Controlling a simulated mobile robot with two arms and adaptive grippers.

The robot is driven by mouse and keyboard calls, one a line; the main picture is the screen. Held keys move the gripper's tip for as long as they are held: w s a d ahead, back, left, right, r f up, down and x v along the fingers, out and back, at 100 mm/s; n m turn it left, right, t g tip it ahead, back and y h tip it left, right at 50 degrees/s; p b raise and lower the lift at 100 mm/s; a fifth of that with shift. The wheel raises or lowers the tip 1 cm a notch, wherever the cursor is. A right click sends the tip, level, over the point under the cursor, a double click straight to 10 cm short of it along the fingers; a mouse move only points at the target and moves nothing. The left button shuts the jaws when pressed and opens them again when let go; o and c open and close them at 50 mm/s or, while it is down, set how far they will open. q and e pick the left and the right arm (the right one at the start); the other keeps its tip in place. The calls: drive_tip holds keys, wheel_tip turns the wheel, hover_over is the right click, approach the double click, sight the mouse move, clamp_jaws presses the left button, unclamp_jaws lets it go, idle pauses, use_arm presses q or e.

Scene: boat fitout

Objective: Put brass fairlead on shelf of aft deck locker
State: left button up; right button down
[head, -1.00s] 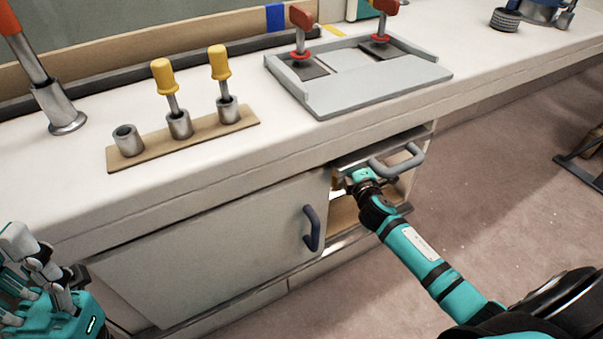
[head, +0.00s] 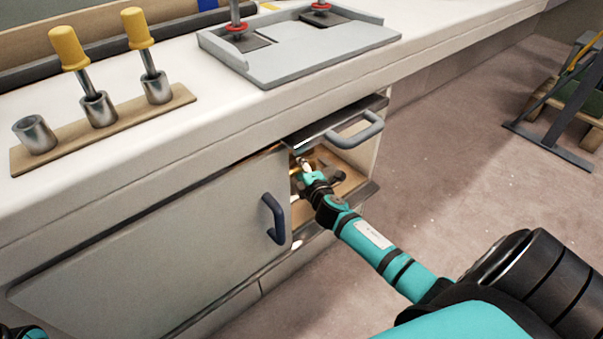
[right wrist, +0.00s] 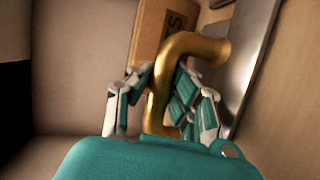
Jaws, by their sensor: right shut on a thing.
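The brass fairlead (right wrist: 190,45) is a bent, shiny brass pipe shape in the right wrist view. My right gripper (right wrist: 160,88) is shut on it, with fingers on both sides of its upright leg. In the head view my right gripper (head: 309,174) reaches into the open compartment of the aft deck locker (head: 360,154), below a raised flap with a grey handle (head: 356,131). Only a small brass glint of the fairlead shows there. Whether the fairlead touches the shelf, I cannot tell.
A cardboard box (right wrist: 145,45) with a printed letter lies beside the fairlead inside the locker. A closed door (head: 150,250) with a dark handle (head: 273,218) is left of the opening. The worktop above holds a grey tray (head: 300,55) and yellow-handled tools (head: 68,48).

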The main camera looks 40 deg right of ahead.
idle(0.3)
drive_tip(key=c, duration=1.3)
unclamp_jaws()
drive_tip(key=shift+f, duration=0.1)
drive_tip(key=shift+o, duration=0.2)
